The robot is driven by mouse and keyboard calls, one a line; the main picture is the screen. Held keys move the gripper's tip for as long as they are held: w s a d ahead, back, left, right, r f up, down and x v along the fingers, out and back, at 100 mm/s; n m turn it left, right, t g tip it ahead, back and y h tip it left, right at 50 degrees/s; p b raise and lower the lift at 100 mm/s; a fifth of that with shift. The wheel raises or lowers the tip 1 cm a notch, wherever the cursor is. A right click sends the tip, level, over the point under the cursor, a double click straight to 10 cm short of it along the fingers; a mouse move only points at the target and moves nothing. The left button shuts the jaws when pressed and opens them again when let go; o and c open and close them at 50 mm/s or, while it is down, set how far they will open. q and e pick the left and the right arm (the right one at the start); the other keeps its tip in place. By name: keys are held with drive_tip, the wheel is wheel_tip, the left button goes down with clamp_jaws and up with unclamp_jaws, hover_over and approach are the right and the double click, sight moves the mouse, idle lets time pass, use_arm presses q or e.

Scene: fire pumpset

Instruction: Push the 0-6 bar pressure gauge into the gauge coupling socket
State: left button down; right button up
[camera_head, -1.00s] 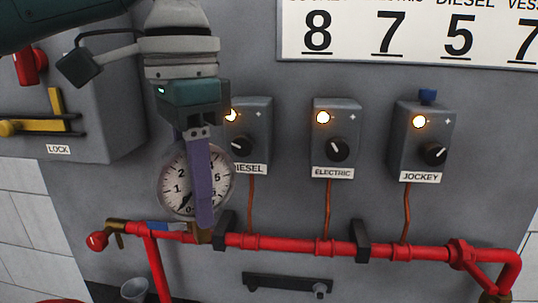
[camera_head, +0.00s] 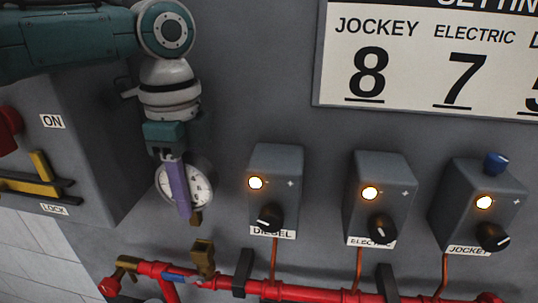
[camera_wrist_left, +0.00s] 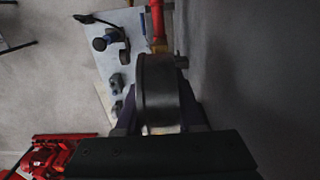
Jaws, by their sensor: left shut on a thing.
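The pressure gauge (camera_head: 201,186) is a round dial with a white face and a brass stem pointing down. My left gripper (camera_head: 181,196), with purple fingers, is shut on it, and a finger covers part of the dial. The brass gauge coupling socket (camera_head: 203,256) stands on the red pipe below. A gap shows between the stem and the socket in the head view. In the left wrist view the gauge's dark round body (camera_wrist_left: 157,90) sits between the purple fingers, its stem end hidden. My right gripper is not in view.
The red pipe (camera_head: 270,288) runs along the bottom, with a blue-handled valve (camera_head: 178,278) left of the socket. Diesel (camera_head: 275,180), electric (camera_head: 383,190) and jockey (camera_head: 478,200) control boxes stand to the right. A grey box with a yellow lever (camera_head: 42,168) is at left.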

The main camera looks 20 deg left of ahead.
sight(196, 222)
use_arm(q)
drive_tip(key=shift+f+b, duration=2.2)
drive_tip(key=shift+b, duration=0.05)
drive_tip(key=shift+f+b, duration=0.8)
drive_tip(key=shift+f, duration=0.9)
drive_tip(key=shift+c, duration=2.2)
unclamp_jaws()
